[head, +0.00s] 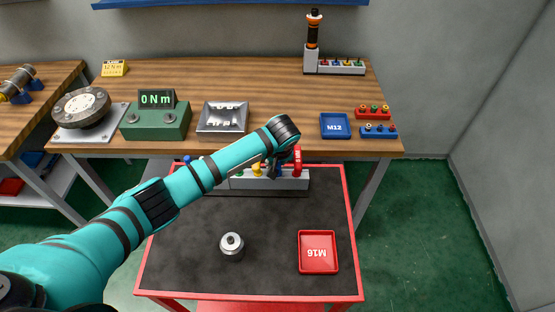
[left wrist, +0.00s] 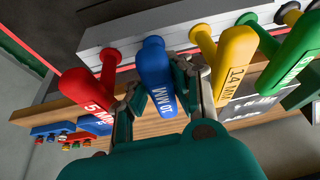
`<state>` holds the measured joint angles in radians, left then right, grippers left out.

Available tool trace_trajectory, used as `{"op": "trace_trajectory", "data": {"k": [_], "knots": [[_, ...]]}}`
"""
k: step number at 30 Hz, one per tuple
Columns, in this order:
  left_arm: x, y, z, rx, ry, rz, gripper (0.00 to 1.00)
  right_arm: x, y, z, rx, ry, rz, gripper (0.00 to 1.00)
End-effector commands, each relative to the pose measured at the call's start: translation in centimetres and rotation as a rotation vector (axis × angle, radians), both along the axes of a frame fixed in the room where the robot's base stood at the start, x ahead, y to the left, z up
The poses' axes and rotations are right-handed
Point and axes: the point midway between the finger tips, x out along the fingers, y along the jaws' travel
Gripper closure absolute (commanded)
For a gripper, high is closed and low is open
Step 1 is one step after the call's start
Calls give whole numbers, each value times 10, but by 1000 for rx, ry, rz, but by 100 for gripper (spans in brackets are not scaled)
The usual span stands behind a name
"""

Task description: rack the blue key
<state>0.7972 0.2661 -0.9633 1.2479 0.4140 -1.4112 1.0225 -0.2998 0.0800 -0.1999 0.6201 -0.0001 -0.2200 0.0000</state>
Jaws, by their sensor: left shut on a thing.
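The blue key (left wrist: 158,75), marked 10 MM, is between the fingers of my left gripper (left wrist: 165,97), which is shut on it. In the head view my left gripper (head: 276,172) is at the pale rack (head: 296,184) at the back of the red cart, and the blue key (head: 279,170) is partly hidden. The blue key is at the rack between a red key (left wrist: 88,93) and a yellow key (left wrist: 233,65). Its shaft is hidden, so I cannot tell whether it is seated. My right gripper is not in view.
A green key (left wrist: 298,50) stands beyond the yellow one. A grey cylinder (head: 232,247) and a red M16 tray (head: 318,252) are on the cart's dark mat. The wooden bench (head: 290,100) is close behind, with a blue M12 tray (head: 335,126).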

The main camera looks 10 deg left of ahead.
Motion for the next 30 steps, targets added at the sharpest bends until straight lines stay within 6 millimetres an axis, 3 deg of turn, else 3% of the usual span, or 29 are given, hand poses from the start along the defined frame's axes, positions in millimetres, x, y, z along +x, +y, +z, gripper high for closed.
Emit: {"op": "trace_trajectory", "data": {"k": [18,19,24,30], "knots": [[-3,1,-6,1,11,1,100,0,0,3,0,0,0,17],[-3,1,-6,1,11,1,80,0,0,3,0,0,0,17],[-2,0,-4,1,8,0,57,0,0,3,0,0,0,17],[-1,0,-3,1,4,1,56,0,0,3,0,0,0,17]]}}
